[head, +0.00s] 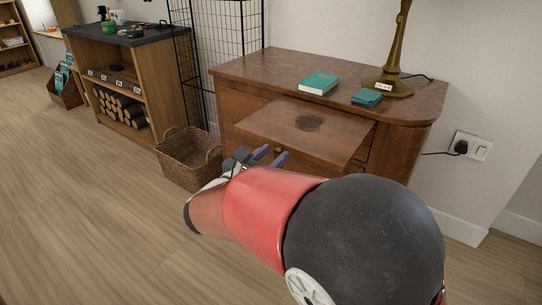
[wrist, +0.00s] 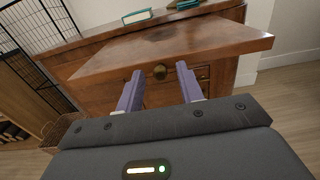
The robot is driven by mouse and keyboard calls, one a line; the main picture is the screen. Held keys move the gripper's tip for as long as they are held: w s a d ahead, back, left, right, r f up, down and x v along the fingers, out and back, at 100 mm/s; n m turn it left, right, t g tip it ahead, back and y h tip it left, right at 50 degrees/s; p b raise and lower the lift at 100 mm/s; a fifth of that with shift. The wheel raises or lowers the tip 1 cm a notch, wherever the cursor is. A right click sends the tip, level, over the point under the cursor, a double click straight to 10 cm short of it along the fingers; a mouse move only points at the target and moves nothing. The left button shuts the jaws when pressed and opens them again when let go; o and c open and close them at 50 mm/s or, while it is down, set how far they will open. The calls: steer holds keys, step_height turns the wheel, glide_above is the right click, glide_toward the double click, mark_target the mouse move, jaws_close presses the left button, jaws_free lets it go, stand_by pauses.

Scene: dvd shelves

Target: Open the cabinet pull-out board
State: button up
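The pull-out board (head: 275,120) is a brown wooden leaf with a dark round patch on top. It sticks out from the front of the wooden cabinet (head: 236,72), below the cabinet's top. In the wrist view, the board (wrist: 205,45) spans the upper middle, with a round brass knob (wrist: 160,72) on its front edge. My gripper (head: 272,156) is just in front of the board's front edge. Its two purple fingers are apart, and the knob shows between their tips in the wrist view. I see no finger touching the knob.
A teal book (head: 319,83), a small teal box (head: 367,97) and a brass lamp (head: 388,80) stand on the cabinet top. A wicker basket (head: 188,158) is on the floor left of my gripper. A black wire rack (head: 228,40) and wooden shelf stand farther left. The floor in front is clear.

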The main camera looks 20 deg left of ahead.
steer(key=v, duration=0.7)
steer(key=shift+s, duration=0.4)
steer(key=s+d+f+m+g+h+p, duration=0.15)
steer(key=d+m+g, duration=1.1)
steer(key=d, duration=1.35)
steer(key=s+d+m+y, duration=0.3)
steer(key=s+m, duration=0.3)
steer(key=m, duration=0.3)
steer(key=s+d+m+t+y, duration=0.1)
steer(key=s+d+m+y, duration=0.2)
steer(key=s+m, duration=0.4)
steer(key=m+y, duration=0.1)
steer(key=m, duration=0.2)
steer(key=shift+y+p, duration=0.35)
